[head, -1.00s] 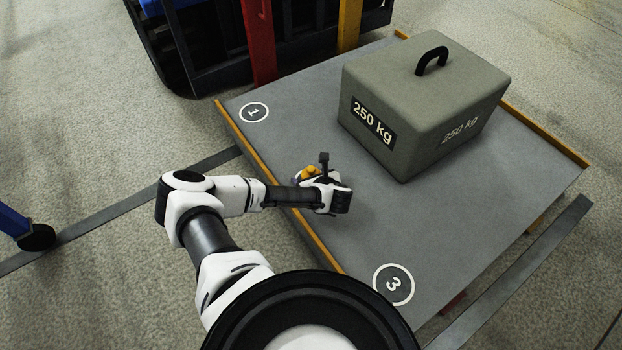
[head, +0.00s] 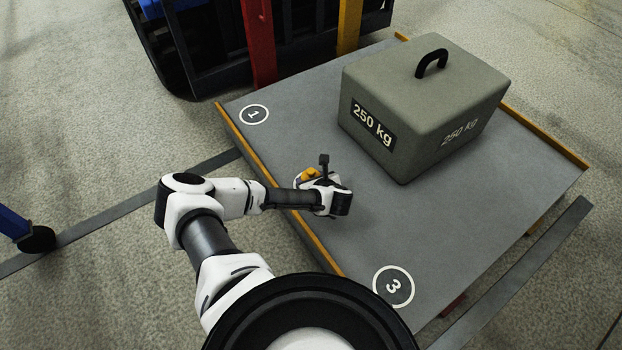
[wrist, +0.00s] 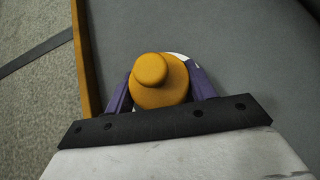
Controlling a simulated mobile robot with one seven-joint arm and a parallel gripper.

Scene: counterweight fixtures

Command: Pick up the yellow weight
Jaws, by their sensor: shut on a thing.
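The yellow weight (wrist: 160,84) is a round orange-yellow body with a smaller knob on top. In the wrist view it sits between the two purple fingers of my gripper (wrist: 163,88), which are shut on it. In the head view only a bit of the yellow weight (head: 309,174) shows behind my wrist, over the grey platform near its left edge. My gripper (head: 316,180) is mostly hidden there by my own wrist. I cannot tell whether the weight touches the platform.
A large grey-green 250 kg block (head: 422,105) with a black handle stands at the back right of the grey platform (head: 440,230). An orange edge strip (head: 248,152) runs along the left side. Red (head: 260,42) and yellow (head: 348,25) posts stand behind. The platform's front is clear.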

